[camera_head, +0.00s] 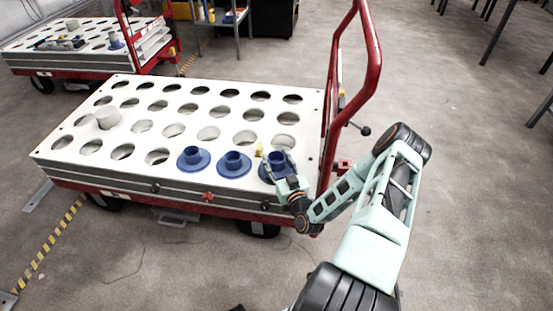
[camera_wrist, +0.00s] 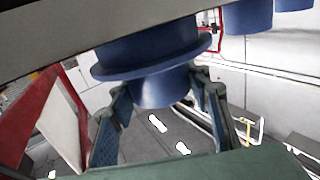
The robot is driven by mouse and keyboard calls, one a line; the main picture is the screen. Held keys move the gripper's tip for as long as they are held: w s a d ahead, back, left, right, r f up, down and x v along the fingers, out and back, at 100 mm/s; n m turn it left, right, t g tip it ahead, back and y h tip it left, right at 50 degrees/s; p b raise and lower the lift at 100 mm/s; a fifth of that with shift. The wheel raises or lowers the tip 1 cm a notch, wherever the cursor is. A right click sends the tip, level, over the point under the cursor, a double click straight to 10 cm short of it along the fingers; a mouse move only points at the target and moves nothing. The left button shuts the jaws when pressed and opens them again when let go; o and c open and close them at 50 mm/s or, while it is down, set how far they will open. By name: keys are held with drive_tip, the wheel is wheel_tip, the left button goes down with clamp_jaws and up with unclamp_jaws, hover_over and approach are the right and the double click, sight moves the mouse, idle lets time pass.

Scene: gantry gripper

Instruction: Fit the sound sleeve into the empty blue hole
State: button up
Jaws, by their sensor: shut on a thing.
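A blue flanged sleeve (camera_head: 273,167) is at the right end of the front row on the white perforated plate. My gripper (camera_head: 281,171) is shut on its narrow collar. In the wrist view the fingers (camera_wrist: 163,86) stand on both sides of this sleeve (camera_wrist: 160,88), and a wider blue body shows between its flange and the plate edge. I cannot tell how deep it sits in a hole. Two similar blue sleeves stand to its left, the middle one (camera_head: 234,162) and the left one (camera_head: 193,158). I cannot make out any damage, or a blue-marked empty hole.
The white plate (camera_head: 180,113) has several open holes behind the blue sleeves. A pale cylinder (camera_head: 107,117) stands tilted at its left. A small yellow piece (camera_head: 259,149) is near my gripper. A red cart handle (camera_head: 370,50) rises at the right. Another cart (camera_head: 75,45) stands behind.

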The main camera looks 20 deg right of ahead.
sight(280, 169)
drive_tip(key=shift+f+b, duration=1)
drive_tip(key=shift+f, duration=0.15)
drive_tip(key=o, duration=1.4)
drive_tip(key=s, duration=0.7)
drive_tip(key=shift+s+a, duration=0.25)
